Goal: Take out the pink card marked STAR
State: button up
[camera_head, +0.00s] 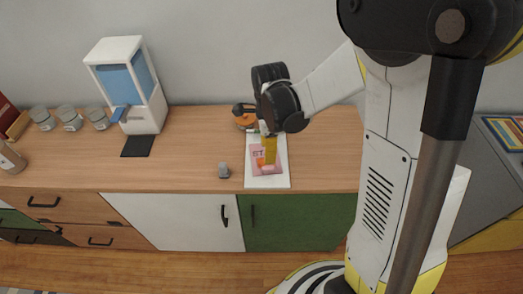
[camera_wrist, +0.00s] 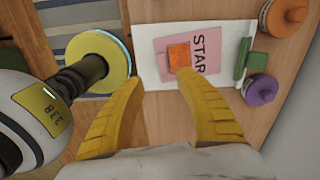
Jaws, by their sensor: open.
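The pink card marked STAR (camera_wrist: 204,40) lies on a white sheet (camera_wrist: 155,32) in the wrist view. In the head view part of the card (camera_head: 257,154) shows, with the rest hidden behind my fingers. An orange block (camera_wrist: 179,57) rests on the card.
A white and blue dispenser (camera_head: 130,85) and several jars stand farther left. Counter between is clear.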

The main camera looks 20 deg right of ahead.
jog(key=b, duration=0.2)
send_over(268, 168)
jog(key=f, duration=0.4)
jog(key=shift+a+f, duration=0.2)
jog(key=shift+f, duration=0.15)
jog(key=f+b, duration=0.1)
jog(key=f, duration=0.2)
jog(key=f+b, duration=0.1)
jog(key=f, duration=0.2)
jog(key=shift+w+d+b, duration=0.1)
jog(key=shift+d+b, duration=0.1)
jog(key=shift+b, duration=0.15)
jog(key=shift+r, duration=0.1)
grip_shut()
